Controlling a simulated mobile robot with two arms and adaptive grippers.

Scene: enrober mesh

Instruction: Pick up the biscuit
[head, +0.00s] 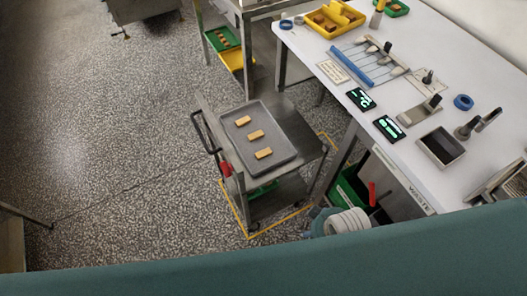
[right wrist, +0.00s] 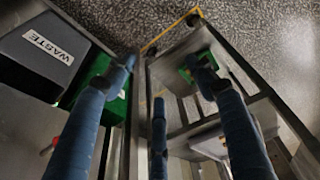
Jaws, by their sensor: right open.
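Three tan, oblong biscuits lie apart on a grey tray (head: 282,150) on top of a metal cart in the head view. The far biscuit (head: 243,120) is at the upper left, the middle biscuit (head: 256,135) near the centre, and the near biscuit (head: 264,153) lower right. My right gripper (right wrist: 163,75) shows in the right wrist view with dark blue fingers spread, open and empty. It points down beside the cart and the waste bin. No biscuit can be made out in that view. My left gripper is in neither view.
Speckled floor left of the cart is clear.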

